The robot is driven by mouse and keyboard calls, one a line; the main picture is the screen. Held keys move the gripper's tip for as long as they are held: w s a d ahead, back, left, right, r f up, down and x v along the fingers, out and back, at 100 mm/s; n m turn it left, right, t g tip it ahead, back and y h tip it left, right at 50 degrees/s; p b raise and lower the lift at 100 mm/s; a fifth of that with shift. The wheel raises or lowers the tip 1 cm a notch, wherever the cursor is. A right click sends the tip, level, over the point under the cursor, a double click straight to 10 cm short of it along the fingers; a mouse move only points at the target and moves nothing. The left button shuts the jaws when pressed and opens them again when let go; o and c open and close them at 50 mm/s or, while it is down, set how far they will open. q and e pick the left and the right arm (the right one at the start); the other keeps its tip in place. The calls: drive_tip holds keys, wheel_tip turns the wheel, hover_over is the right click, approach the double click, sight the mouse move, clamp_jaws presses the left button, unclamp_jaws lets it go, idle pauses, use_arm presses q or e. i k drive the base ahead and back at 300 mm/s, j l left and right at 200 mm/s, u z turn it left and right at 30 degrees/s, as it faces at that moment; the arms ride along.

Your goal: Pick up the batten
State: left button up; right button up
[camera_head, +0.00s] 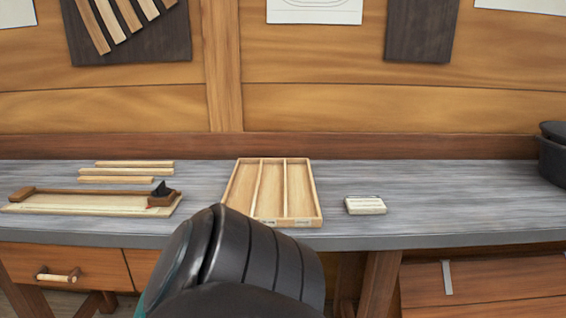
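Three thin, pale wooden strips that look like battens lie on the bench at the back left, in the head view: a far one (135,163), a middle one (130,171) and a near one (116,180). They lie roughly parallel, apart from any gripper. I cannot tell which one the task means. A dark, rounded link of one of my arms (250,262) rises at the bottom centre, in front of the bench edge. Neither of my grippers shows.
In front of the strips, a pale board (90,205) carries a brown wooden bar (85,191) with a dark block. An empty three-compartment wooden tray (317,195) sits mid-bench. A small pale block (365,205) lies right of it; a black pot (553,158) stands far right. Bench between them is clear.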

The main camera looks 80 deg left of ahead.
sight(104, 179)
drive_tip(key=u, duration=3.7)
drive_tip(key=i+j+u, duration=0.15)
drive_tip(key=i+j, duration=0.15)
